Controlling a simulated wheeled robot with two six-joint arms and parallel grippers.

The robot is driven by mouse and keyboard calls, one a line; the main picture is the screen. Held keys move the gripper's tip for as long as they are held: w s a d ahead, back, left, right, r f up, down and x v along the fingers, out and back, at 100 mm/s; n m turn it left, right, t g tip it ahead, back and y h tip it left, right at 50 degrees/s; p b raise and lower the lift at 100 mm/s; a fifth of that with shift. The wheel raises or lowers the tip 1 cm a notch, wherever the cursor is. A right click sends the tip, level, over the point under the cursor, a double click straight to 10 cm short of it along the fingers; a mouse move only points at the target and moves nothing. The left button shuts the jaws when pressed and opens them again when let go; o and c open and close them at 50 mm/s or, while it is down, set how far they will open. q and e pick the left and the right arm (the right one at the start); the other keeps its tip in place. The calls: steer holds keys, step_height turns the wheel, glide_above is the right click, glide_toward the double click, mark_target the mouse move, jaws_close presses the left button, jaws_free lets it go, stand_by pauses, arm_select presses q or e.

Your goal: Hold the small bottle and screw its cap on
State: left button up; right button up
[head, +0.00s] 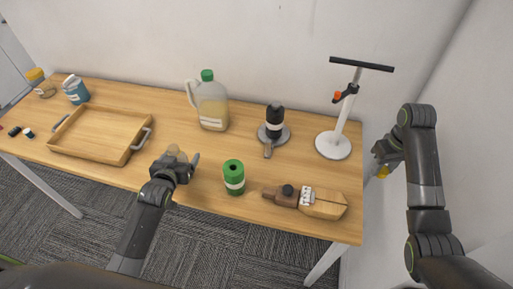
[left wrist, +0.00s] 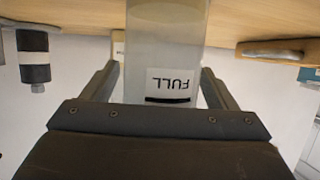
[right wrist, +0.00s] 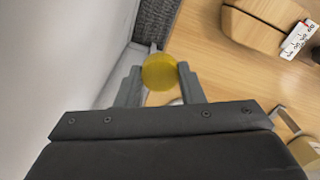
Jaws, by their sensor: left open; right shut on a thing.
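The small bottle (left wrist: 165,50) is clear, with a white label reading FULL upside down in the left wrist view. It stands between the fingers of my open left gripper (head: 183,161); whether they touch it I cannot tell. In the head view the bottle (head: 173,152) is a faint shape partly behind that gripper. The round yellow cap (right wrist: 160,72) is pinched between the fingertips of my right gripper (right wrist: 157,80). In the head view that gripper (head: 377,165) holds it beyond the table's right edge, far from the bottle.
A wooden tray (head: 140,118) lies left of the bottle. A green-capped jug (head: 212,105), a black bottle (head: 274,122) and a white stand (head: 333,145) are behind.

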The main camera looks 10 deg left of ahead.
arm_select(q)
steer(key=shift+c, duration=0.4)
steer(key=c, duration=1.1)
step_height(320, 180, up, 10)
steer(key=o, duration=0.4)
steer(key=shift+c, duration=0.2)
steer(key=c, duration=0.7)
steer(key=shift+o, duration=0.2)
